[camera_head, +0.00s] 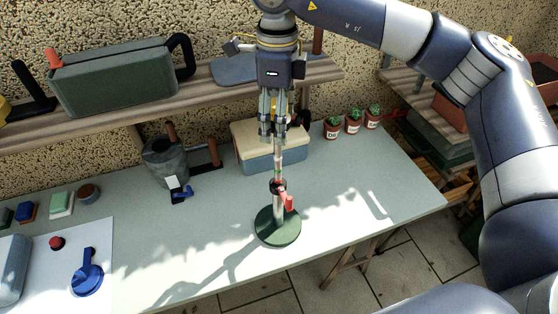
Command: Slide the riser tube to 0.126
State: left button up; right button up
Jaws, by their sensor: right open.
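The riser tube (278,160) stands upright on a round dark green base (278,226) on the light bench. A dark collar (278,186) with a red lever (288,202) sits low on the tube. My right gripper (273,136) points down at the tube's upper part, its fingers open on either side of it. The fingers hide the tube's top, and I cannot tell whether they touch it. My left gripper does not show.
A cream and blue box (262,158) stands close behind the tube. Small potted plants (353,121) line the bench's back right. A grey pot (165,163) stands to the left. A wooden shelf (215,92) holds a green toolbox (115,78). The bench's right front is clear.

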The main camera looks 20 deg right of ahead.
dwell(0.3)
jog(key=shift+r+p, duration=1.95)
jog(key=shift+r, duration=1.6)
jog(key=shift+r, duration=0.1)
notch_tip(320, 180, up, 12)
